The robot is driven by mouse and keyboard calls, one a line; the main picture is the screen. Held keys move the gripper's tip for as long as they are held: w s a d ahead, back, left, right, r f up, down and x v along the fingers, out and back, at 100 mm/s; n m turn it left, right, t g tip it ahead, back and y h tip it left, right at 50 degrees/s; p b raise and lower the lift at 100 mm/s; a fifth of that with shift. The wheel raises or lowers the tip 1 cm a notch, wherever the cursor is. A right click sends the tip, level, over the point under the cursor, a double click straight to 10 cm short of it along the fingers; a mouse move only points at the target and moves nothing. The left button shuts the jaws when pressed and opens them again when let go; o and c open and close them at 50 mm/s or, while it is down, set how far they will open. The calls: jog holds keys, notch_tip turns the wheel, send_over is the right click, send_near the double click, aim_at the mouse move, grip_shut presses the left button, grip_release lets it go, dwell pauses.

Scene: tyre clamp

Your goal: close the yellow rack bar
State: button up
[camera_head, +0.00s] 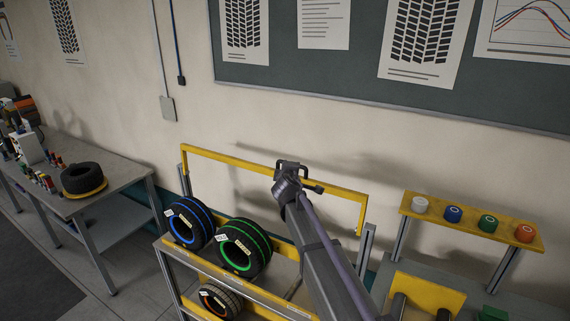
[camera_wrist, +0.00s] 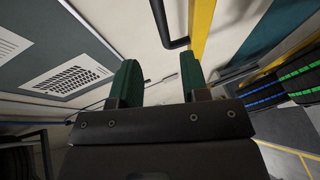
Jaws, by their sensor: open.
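The yellow rack bar (camera_head: 230,161) is a frame standing raised at the back of the tyre rack. In the wrist view the bar (camera_wrist: 203,22) runs up at the top, with a black handle (camera_wrist: 161,22) fixed beside it. My gripper (camera_head: 291,167) is at the bar's top beam and hides part of it. In the wrist view my gripper (camera_wrist: 161,78) shows two green fingers spread apart with nothing between them. The handle's bent end lies just beyond the gap between the fingertips, apart from them.
The rack holds a blue-striped tyre (camera_head: 190,222), a green-striped tyre (camera_head: 243,248) and a lower tyre (camera_head: 221,300). A shelf (camera_head: 472,218) with coloured rolls stands at right, a workbench (camera_head: 110,185) at left. A wall board (camera_head: 350,75) is behind.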

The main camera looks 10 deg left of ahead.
jog(key=b+x, duration=0.1)
jog(key=x, duration=0.6)
jog(key=b+x, duration=0.1)
jog(key=x, duration=0.3)
jog(key=shift+a+f+b, duration=0.2)
jog(key=shift+a+b, duration=0.15)
jog(key=shift+a, duration=0.05)
jog(key=shift+r, duration=0.1)
grip_shut()
